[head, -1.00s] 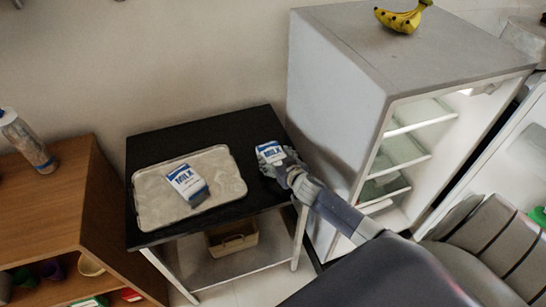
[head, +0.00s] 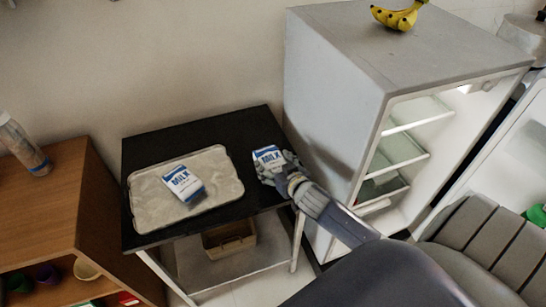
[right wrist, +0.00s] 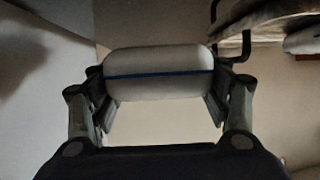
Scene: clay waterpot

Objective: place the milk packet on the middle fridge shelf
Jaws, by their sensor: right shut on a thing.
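A blue and white milk packet (head: 268,157) is in my right gripper (head: 275,170), above the right end of the black table. In the right wrist view the fingers (right wrist: 160,95) close on both sides of the white packet (right wrist: 158,73), which has a blue line. A second milk packet (head: 184,183) lies tilted on the pale tray (head: 225,185). The fridge (head: 335,110) stands open to the right of my gripper. Its middle shelf (head: 402,150) shows inside, between an upper shelf and a lower one. My left gripper is not in view.
The black table (head: 205,133) has a lower shelf with a basket (head: 229,236). Bananas (head: 398,15) lie on top of the fridge. The open fridge door (head: 515,170) is at the right. A wooden cabinet (head: 45,210) with a bottle (head: 24,145) stands at the left.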

